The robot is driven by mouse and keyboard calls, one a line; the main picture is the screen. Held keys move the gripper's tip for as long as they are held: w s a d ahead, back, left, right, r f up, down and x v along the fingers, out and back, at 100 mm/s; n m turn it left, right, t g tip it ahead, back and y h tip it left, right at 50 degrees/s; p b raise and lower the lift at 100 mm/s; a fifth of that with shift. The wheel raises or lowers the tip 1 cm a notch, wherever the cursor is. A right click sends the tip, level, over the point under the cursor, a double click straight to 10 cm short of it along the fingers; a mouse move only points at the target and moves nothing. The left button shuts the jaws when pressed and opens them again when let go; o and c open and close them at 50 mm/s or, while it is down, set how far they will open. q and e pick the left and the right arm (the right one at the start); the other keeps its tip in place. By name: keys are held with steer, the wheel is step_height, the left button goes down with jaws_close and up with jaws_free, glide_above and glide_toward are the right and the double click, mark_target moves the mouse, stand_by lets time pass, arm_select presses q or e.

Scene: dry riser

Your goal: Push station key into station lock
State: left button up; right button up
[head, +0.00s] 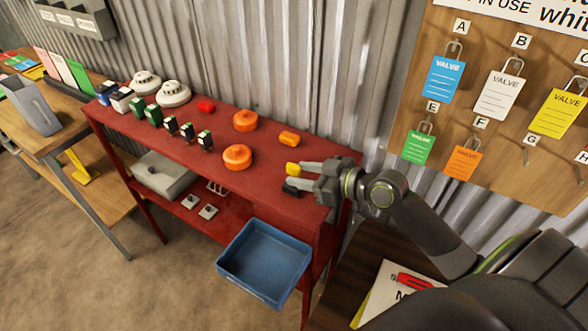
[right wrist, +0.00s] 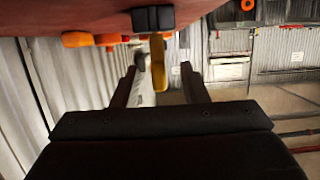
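A yellow piece (head: 292,168), which looks like the station key, shows at my right gripper's fingertips, near the right end of the red bench. A small black block (head: 290,190), likely the station lock, sits just below it in the picture. In the right wrist view the yellow piece (right wrist: 158,62) meets the black block (right wrist: 153,18) at one end. I cannot tell how deep it sits. My right gripper (head: 298,176) has its fingers apart, one on each side of the yellow piece, with visible gaps in the right wrist view (right wrist: 158,80). My left gripper is not in view.
The red bench (head: 200,178) carries orange round parts (head: 237,157), an orange block (head: 289,138), green and black parts, and white detectors (head: 173,93). A blue tray (head: 264,262) juts out at its front. A tag board (head: 500,110) hangs at the right.

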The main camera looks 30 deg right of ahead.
mark_target(300, 173)
steer(key=shift+x, duration=1.55)
steer(key=shift+r, duration=0.1)
steer(key=shift+d, duration=0.1)
jaws_close()
